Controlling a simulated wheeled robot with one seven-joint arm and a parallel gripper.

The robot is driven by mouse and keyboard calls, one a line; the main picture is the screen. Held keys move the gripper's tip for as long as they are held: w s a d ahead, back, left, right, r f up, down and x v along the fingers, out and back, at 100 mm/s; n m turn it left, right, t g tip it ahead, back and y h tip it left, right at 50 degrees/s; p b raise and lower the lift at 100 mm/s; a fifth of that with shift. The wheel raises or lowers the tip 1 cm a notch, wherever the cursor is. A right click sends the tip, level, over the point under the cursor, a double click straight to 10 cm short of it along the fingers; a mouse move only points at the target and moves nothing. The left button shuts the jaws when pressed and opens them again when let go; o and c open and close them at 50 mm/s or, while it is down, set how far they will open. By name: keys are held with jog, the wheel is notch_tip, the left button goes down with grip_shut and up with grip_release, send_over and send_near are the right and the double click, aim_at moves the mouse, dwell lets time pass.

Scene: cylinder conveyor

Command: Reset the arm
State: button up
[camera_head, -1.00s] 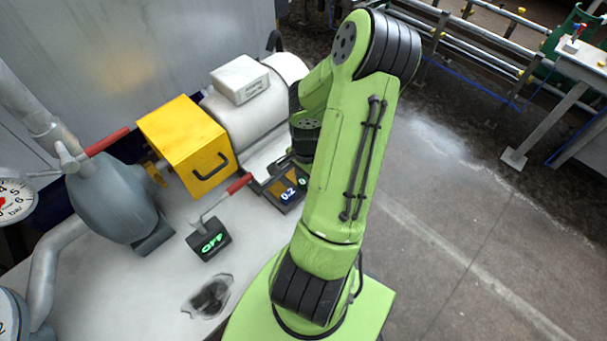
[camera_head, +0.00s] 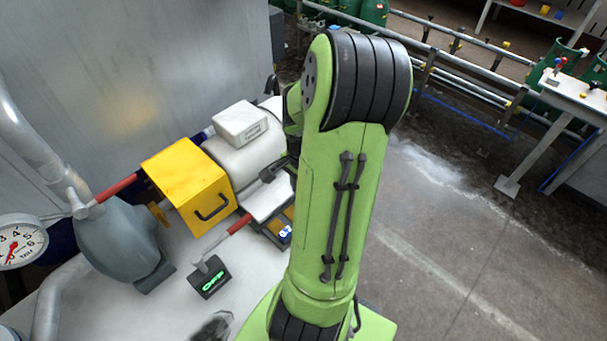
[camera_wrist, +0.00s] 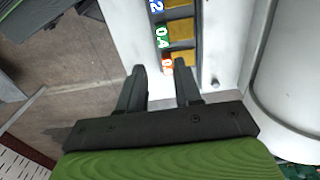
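My green arm stands upright in the middle of the head view, with its black-banded elbow (camera_head: 368,82) at the top. My gripper (camera_wrist: 160,70) shows in the wrist view. Its two dark fingers are apart, with nothing between them. They point toward a white surface with a numbered strip (camera_wrist: 178,35) of yellow cells, labelled in blue, green and orange. In the head view the forearm and most of the gripper are hidden behind the upper arm.
A pressure gauge (camera_head: 22,243) stands at the far left. Open floor (camera_head: 440,255) lies to the right.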

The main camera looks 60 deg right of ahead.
notch_tip(320, 180, up, 3)
jog(key=shift+r, duration=0.1)
dwell(0.6)
